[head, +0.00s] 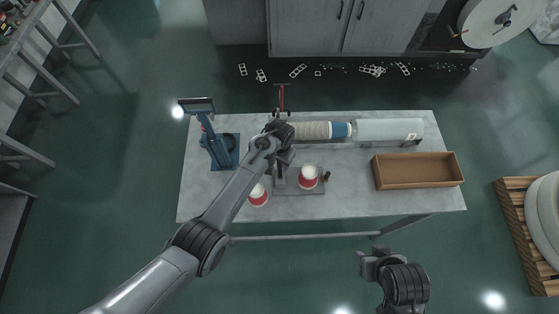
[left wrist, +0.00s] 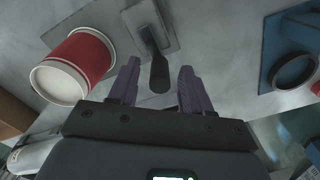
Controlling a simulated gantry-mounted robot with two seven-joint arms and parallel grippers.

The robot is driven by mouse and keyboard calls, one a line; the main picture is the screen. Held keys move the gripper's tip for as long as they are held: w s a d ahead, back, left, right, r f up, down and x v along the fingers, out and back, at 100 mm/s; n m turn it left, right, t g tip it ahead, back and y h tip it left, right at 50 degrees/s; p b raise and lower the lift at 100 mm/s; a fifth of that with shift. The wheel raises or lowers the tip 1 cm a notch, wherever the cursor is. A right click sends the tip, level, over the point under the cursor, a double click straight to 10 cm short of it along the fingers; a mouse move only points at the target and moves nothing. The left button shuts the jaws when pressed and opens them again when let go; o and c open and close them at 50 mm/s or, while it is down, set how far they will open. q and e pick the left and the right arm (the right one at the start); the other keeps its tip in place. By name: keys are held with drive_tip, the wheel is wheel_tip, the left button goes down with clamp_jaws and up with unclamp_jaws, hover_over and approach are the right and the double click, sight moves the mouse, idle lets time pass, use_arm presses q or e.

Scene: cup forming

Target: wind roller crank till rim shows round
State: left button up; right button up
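My left gripper (head: 281,160) reaches over the table beside a small grey forming stand (head: 286,187). In the left wrist view its purple fingers (left wrist: 158,85) are apart, with a black-ended grey handle (left wrist: 159,72) in the gap between them, not visibly gripped. I cannot tell whether this handle is the roller crank. A red and white cup (head: 309,177) sits at the stand, with a dark knob (head: 327,176) to its right; a cup also shows in the left wrist view (left wrist: 88,58). A second cup (head: 257,195) is left of the stand. My right gripper (head: 373,262) is before the table.
A blue press (head: 217,142) stands at the table's left. An open brown box (head: 417,171) lies at the right. The table's front right is clear.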

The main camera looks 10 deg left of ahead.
use_arm(q)
drive_tip(key=shift+r, duration=0.1)
wheel_tip(320, 180, up, 9)
drive_tip(key=shift+r+b, duration=0.1)
drive_tip(key=shift+b, duration=0.25)
drive_tip(key=shift+r, duration=0.7)
drive_tip(key=s+a+f+n+t+p, duration=0.15)
drive_tip(key=s+a+f, duration=0.25)
drive_tip(key=s+a, duration=0.8)
drive_tip(key=s+a+r+t, duration=0.1)
drive_tip(key=s+a+r, duration=0.1)
drive_tip(key=s, duration=0.6)
drive_tip(key=s+a+r+n+t+p, duration=0.1)
drive_tip(key=s+a+r, duration=0.1)
drive_tip(key=s+r, duration=0.3)
drive_tip(key=s, duration=0.4)
drive_tip(key=shift+s+a+r, duration=0.2)
drive_tip(key=shift+r, duration=0.1)
